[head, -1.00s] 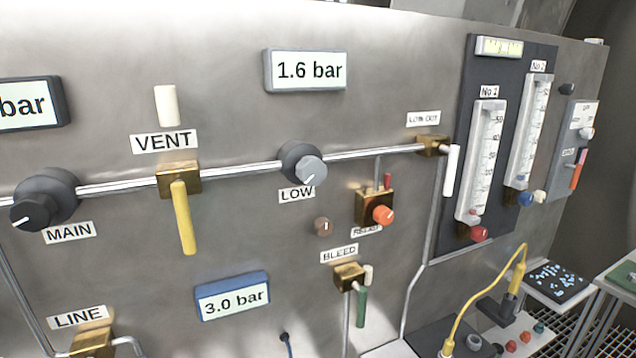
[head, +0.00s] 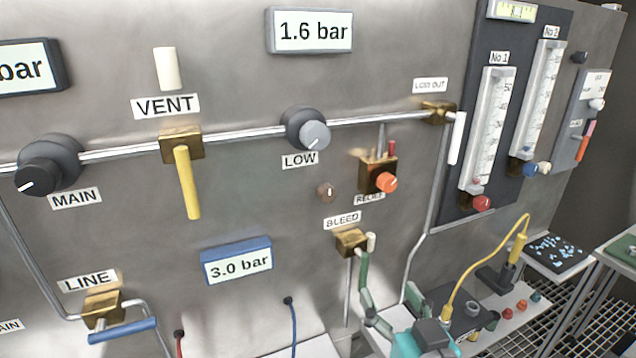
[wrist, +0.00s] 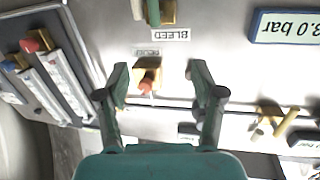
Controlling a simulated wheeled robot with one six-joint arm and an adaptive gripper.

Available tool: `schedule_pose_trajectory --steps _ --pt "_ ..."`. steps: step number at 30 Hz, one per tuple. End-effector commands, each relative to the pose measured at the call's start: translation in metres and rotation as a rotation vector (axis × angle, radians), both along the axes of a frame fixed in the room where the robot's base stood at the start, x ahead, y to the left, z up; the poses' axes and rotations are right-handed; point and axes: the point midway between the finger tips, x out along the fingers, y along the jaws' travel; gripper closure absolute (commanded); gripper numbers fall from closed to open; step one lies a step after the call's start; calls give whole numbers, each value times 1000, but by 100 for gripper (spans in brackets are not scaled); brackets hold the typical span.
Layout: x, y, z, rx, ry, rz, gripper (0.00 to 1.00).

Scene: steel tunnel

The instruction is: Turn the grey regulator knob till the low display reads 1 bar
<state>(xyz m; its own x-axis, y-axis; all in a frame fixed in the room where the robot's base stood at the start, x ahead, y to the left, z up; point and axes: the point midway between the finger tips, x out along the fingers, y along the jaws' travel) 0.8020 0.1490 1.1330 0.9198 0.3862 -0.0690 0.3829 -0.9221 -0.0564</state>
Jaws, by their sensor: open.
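The grey regulator knob (head: 314,134) sits on the pipe above the LOW label (head: 300,160), its white mark pointing down-left. The grey-framed display (head: 312,31) above it reads 1.6 bar. My gripper (wrist: 158,74) is open and empty in the wrist view, its two fingers spread apart in front of the panel. The orange relief knob (wrist: 146,86) shows between the fingers, farther back. The wrist picture is upside down, and I cannot make out the grey knob clearly there. In the head view my arm shows at the bottom, below and right of the grey knob, apart from it.
The relief valve's orange knob (head: 386,182) and the BLEED valve (head: 352,240) lie below right of the grey knob. A blue-framed display (head: 237,262) reads 3.0 bar. A yellow cable (head: 482,255) loops at right.

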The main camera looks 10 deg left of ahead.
Motion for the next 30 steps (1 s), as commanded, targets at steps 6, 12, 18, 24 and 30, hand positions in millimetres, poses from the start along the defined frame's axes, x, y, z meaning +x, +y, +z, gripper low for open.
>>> schedule_pose_trajectory --steps 6,12,18,24,30 --pt "8 26 74 -20 -47 70 32" --pt "3 46 137 -49 -85 128 32" --pt "-11 60 193 -83 -121 174 32" --pt "-22 66 222 -108 -138 198 32" --pt "-18 71 226 -113 -138 203 32"
